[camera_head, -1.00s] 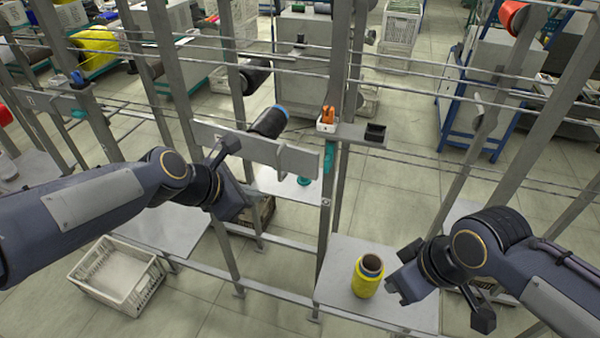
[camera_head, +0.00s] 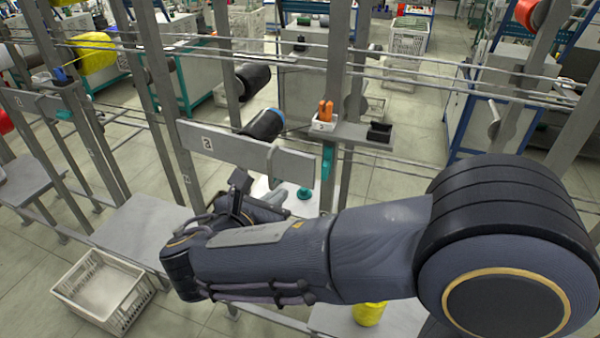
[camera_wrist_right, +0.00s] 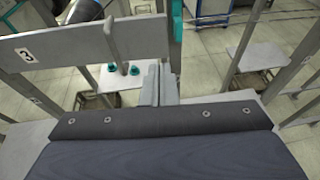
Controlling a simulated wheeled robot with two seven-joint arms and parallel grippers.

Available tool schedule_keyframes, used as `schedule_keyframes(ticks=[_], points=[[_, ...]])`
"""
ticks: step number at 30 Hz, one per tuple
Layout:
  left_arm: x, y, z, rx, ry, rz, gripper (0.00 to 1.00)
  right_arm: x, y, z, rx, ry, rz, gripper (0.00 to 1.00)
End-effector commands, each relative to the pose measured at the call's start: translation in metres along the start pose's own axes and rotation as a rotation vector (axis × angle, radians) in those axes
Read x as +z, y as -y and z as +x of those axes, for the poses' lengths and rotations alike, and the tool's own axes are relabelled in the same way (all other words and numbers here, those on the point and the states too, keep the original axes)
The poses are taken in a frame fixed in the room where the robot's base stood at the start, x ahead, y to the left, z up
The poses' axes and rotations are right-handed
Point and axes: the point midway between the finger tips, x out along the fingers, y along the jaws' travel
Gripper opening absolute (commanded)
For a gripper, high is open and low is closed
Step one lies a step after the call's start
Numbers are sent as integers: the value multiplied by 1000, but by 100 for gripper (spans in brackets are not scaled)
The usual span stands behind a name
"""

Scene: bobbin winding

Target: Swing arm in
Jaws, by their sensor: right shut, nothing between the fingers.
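The winding station has a grey crossbar plate (camera_head: 220,147) with a number label. Behind it is a black cylinder with a blue end (camera_head: 264,124), which may be on the swing arm; I cannot tell. In the right wrist view the plate (camera_wrist_right: 70,48) lies ahead, with the dark cylinder (camera_wrist_right: 82,10) at the top edge. My right arm crosses the head view from right to left. My right gripper (camera_head: 277,205) is shut and empty, below the plate; its fingers also show in the right wrist view (camera_wrist_right: 157,80). Contact with the frame cannot be told. My left gripper is out of view.
A yellow bobbin (camera_head: 369,313) stands on the lower shelf, mostly hidden by my right arm. A white holder with orange pieces (camera_head: 324,120) sits beside the upright post (camera_head: 337,70). A white crate (camera_head: 103,290) is on the floor at left.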

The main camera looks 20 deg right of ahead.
Motion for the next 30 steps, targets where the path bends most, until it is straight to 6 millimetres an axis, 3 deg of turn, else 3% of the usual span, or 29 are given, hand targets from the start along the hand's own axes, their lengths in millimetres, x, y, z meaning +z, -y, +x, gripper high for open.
schedule_keyframes(ticks=[9, 15, 21, 30], points=[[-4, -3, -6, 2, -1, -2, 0, 0, 2, 70, -6, -2, -1, 0], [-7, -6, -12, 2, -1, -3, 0, 9, 1, 98, -4, -3, 2, 0], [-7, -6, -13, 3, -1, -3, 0, 11, 1, 109, -1, -4, 2, 0], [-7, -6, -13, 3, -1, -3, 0, 11, 1, 110, -1, -3, 2, 0]])
